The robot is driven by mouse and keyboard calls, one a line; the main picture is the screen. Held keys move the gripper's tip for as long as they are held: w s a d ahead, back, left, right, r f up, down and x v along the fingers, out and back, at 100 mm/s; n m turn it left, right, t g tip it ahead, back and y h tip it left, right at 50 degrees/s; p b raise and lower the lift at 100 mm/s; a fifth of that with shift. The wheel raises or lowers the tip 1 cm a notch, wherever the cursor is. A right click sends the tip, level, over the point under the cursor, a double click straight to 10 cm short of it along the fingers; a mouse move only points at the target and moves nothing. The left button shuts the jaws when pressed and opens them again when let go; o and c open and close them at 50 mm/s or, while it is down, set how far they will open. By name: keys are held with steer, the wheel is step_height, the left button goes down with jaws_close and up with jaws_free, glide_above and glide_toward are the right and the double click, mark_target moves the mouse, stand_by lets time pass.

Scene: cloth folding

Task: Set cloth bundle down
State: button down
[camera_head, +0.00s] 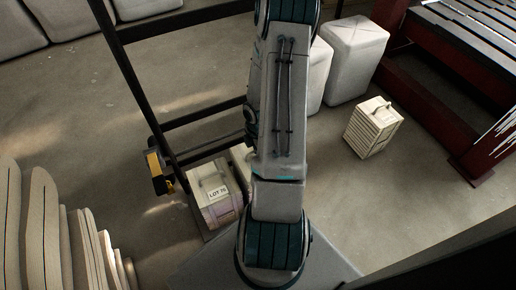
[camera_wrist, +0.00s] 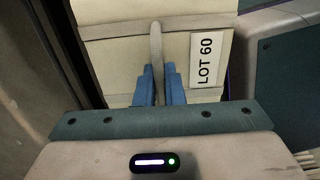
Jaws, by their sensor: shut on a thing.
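A cream cloth bundle (camera_wrist: 115,50) with a white "LOT 60" label and a grey strap handle (camera_wrist: 156,38) fills the upper part of the wrist view. My gripper (camera_wrist: 157,80) has its blue fingers closed on either side of this strap. In the head view my arm hides the gripper and most of what is beneath it. A pale edge (camera_head: 239,158) shows just left of the arm there; I cannot tell if it is the held bundle. The bundle's underside is hidden, so I cannot tell whether it rests on anything.
A bundle labelled "LOT 76" (camera_head: 211,190) sits at the dark metal frame (camera_head: 135,75), left of my arm. A strapped cream block (camera_head: 373,127) stands on the floor at right. White sacks (camera_head: 353,58) stand behind, beside a dark red slatted rack (camera_head: 425,90). Floor between is clear.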

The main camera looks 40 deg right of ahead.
steer(key=shift+w+f+b, duration=0.1)
steer(key=shift+f+b, duration=0.55)
steer(key=shift+f, duration=1.05)
steer(key=c, duration=1.5)
jaws_free()
steer(key=shift+c, duration=0.2)
